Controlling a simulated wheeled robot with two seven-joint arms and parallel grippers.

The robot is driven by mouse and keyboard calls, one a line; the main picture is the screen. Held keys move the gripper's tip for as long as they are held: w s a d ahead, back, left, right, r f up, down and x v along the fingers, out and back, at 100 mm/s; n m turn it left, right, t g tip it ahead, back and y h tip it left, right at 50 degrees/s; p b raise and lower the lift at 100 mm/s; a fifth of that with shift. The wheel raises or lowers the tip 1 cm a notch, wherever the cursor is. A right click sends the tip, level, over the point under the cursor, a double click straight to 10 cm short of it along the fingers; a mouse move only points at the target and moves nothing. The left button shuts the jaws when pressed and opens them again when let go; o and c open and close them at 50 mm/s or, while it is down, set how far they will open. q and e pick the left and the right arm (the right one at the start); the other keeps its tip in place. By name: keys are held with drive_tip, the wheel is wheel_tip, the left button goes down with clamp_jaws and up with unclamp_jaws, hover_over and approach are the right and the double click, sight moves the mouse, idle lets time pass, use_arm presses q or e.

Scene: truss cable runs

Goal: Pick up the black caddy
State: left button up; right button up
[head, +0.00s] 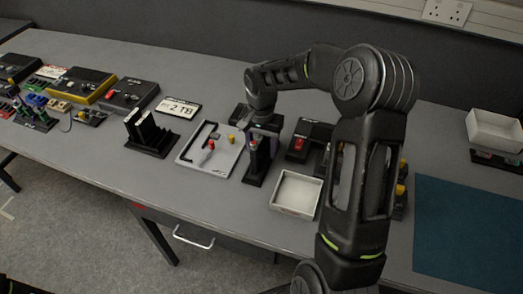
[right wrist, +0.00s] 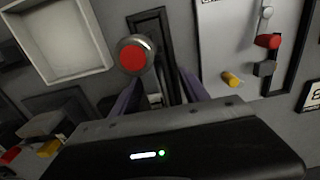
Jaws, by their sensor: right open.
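A narrow black holder, which I take to be the black caddy (head: 256,172), stands on the grey table in the middle of the head view. A round red-topped piece (right wrist: 133,58) shows at it in the right wrist view, in front of a black rectangular frame (right wrist: 148,22). My right gripper (head: 264,140) is open, pointing down at the top of the holder. In the right wrist view its purple fingers (right wrist: 155,92) reach toward the holder, with the red-topped piece near the left finger. I cannot tell whether they touch. My left gripper is not in view.
A white open tray (head: 297,193) stands close on the right, and a pale board (head: 196,158) with red and yellow pieces on the left. A black slotted rack (head: 150,135) is farther left. A blue mat (head: 468,235) lies clear at the right.

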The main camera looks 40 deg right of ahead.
drive_tip(key=shift+c, duration=0.5)
clamp_jaws()
idle(0.3)
